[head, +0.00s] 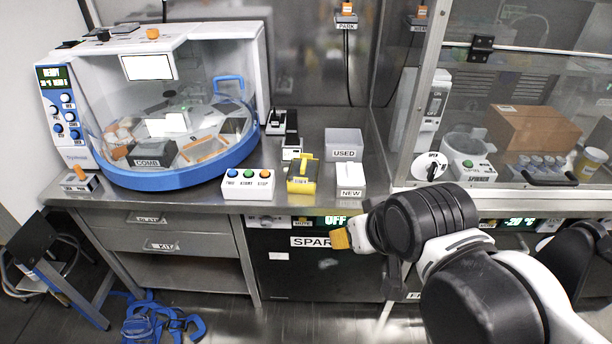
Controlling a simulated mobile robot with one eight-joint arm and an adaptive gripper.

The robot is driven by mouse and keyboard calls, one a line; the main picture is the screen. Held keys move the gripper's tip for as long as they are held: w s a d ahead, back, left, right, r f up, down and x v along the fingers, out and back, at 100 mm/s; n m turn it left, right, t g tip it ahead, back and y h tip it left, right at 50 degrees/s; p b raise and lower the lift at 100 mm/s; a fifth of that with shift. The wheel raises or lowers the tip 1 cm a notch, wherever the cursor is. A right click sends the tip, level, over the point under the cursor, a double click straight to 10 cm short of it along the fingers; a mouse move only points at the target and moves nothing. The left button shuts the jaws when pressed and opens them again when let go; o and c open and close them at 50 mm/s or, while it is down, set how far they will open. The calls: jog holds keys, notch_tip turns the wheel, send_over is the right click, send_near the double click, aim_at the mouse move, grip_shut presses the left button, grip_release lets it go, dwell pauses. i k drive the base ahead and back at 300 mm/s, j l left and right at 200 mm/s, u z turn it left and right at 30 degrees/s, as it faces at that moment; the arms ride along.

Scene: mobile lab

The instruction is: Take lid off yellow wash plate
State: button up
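The yellow wash plate (301,185) stands on the steel counter, right of the three-button box. It is a small yellow block with a raised yellow part on top and a small label on its front. Its size here does not show clearly where a lid meets the plate. My gripper (345,238) is in front of the counter edge, below and to the right of the plate, and apart from it. A small orange-yellow piece shows at its end; I cannot tell if this is a fingertip or a held thing. The finger opening is hidden.
A grey bin marked USED (343,140) and a white box marked NEW (350,180) stand right of the plate. The button box (247,185) and a large blue-and-white machine (165,178) are left. A glass-fronted cabinet (520,100) is right. Blue hoses (160,320) lie on the floor.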

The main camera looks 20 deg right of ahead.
aim_at(305, 167)
jog(key=i+z, duration=0.35)
jog(key=i+j+z, duration=0.1)
jog(key=i+z, duration=0.2)
jog(key=i+j+z, duration=0.1)
jog(key=z, duration=0.25)
jog(key=i+j, duration=0.05)
jog(key=i, duration=0.05)
